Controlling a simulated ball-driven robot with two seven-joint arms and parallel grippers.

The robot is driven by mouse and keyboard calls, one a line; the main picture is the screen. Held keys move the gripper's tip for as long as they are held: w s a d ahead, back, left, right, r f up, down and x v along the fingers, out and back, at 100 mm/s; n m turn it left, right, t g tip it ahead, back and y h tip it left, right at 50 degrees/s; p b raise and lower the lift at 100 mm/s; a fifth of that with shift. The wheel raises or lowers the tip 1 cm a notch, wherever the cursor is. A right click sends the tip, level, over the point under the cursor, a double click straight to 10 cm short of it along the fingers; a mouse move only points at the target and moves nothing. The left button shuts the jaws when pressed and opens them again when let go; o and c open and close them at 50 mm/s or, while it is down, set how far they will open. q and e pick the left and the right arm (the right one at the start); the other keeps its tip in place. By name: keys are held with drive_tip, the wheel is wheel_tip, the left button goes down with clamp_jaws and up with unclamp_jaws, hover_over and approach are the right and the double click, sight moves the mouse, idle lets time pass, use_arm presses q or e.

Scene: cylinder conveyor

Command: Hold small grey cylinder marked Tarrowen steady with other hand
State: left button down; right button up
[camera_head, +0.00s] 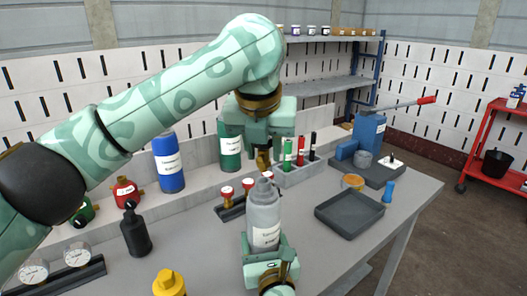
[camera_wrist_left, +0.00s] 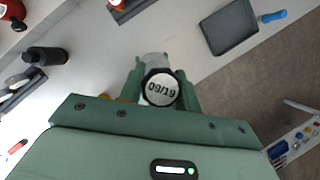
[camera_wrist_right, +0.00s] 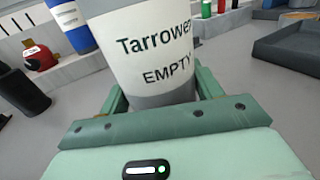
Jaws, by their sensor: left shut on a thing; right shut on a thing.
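The small grey cylinder (camera_head: 264,215) stands upright near the front of the bench. Its label reads "Tarrowen" and "EMPTY" in the right wrist view (camera_wrist_right: 155,50). My right gripper (camera_head: 268,250) is shut around its lower body, with a finger on each side. My left gripper (camera_head: 263,155) points down directly above the cylinder's top. It is shut on a round dark-rimmed piece marked "09/19" (camera_wrist_left: 161,88). A brass-coloured part shows between the left gripper and the cylinder; I cannot tell whether they are joined.
A black bottle (camera_head: 135,230) and a yellow item (camera_head: 168,283) stand to the left. Red-topped valves (camera_head: 228,193) sit in a rack close behind. An empty dark tray (camera_head: 350,214) lies to the right. Blue (camera_head: 168,162) and green (camera_head: 229,145) cylinders stand at the back.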

use_arm(q)
drive_tip(key=shift+r, duration=3.75)
use_arm(e)
drive_tip(key=o, duration=1.2)
drive_tip(key=shift+c, duration=0.2)
